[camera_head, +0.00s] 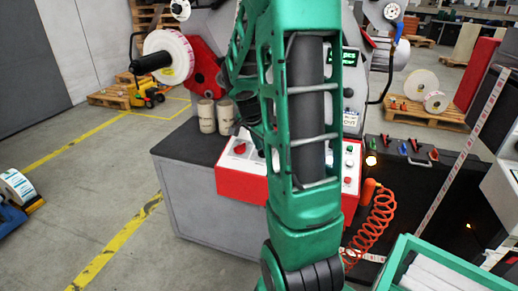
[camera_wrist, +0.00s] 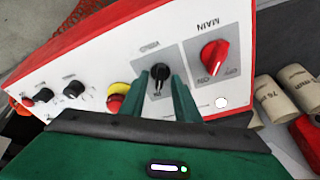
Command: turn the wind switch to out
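The wind switch (camera_wrist: 159,76) is a small black knob on a grey plate of the red-edged control panel (camera_wrist: 100,62). Its label reads upside down in the wrist view, and small lettering at its lower edge is too small to read surely. My gripper (camera_wrist: 161,80) is open, with one green finger on each side of the knob. Narrow gaps seem to show between fingers and knob; contact is unclear. The knob's exact pointer direction is hard to tell. In the head view my arm hides the gripper and the switch; the red control box (camera_head: 232,183) shows beside it.
The red MAIN switch (camera_wrist: 213,57) is right of the wind switch. A red-and-yellow emergency button (camera_wrist: 117,97) and black knobs (camera_wrist: 73,87) are to the left. Cardboard cores (camera_wrist: 274,100) stand at the right. An orange coiled hose (camera_head: 372,222) hangs right of my arm.

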